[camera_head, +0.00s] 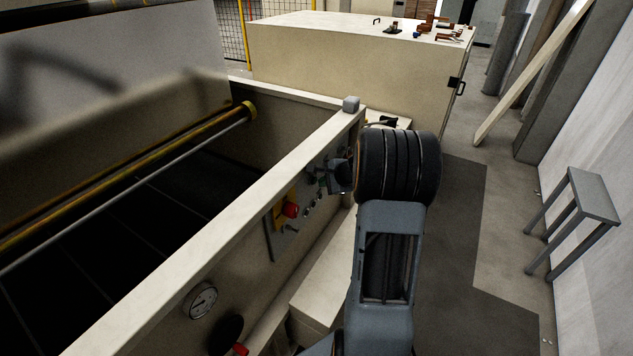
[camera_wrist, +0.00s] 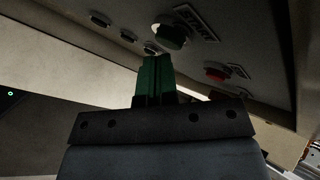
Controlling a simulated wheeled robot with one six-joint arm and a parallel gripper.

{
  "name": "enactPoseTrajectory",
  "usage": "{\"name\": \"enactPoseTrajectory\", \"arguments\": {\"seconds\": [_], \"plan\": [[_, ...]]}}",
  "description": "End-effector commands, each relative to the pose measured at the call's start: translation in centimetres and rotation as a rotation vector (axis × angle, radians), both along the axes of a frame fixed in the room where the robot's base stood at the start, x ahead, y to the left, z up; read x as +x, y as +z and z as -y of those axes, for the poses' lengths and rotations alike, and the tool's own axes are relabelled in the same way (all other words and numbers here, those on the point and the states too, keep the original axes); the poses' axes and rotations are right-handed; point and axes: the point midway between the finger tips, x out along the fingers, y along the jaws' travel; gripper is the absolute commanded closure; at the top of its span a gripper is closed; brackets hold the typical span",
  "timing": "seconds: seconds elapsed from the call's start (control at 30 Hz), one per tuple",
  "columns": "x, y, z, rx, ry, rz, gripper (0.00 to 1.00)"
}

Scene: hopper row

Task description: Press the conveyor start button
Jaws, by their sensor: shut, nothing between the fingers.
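In the head view my gripper (camera_head: 323,180) is at the control panel on the machine's side, and my wrist partly hides the panel.
A red mushroom button (camera_head: 291,210) on a yellow plate and a round gauge (camera_head: 201,299) are on the same machine side. A beige cabinet (camera_head: 350,65) with small items stands behind. A grey stool (camera_head: 592,196) is at the right, with floor clear between.

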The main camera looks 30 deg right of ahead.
Motion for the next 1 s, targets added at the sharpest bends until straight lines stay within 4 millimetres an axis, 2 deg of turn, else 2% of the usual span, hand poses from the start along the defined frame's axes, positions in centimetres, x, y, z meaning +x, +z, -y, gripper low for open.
{"name": "enactPoseTrajectory", "arguments": {"seconds": [0.5,1.0], "plan": [[-4.1,-0.1,2.5,-0.001,-0.007,0.0,1.0],[-4.4,-0.1,2.5,-0.001,-0.002,-0.003,1.0]]}}
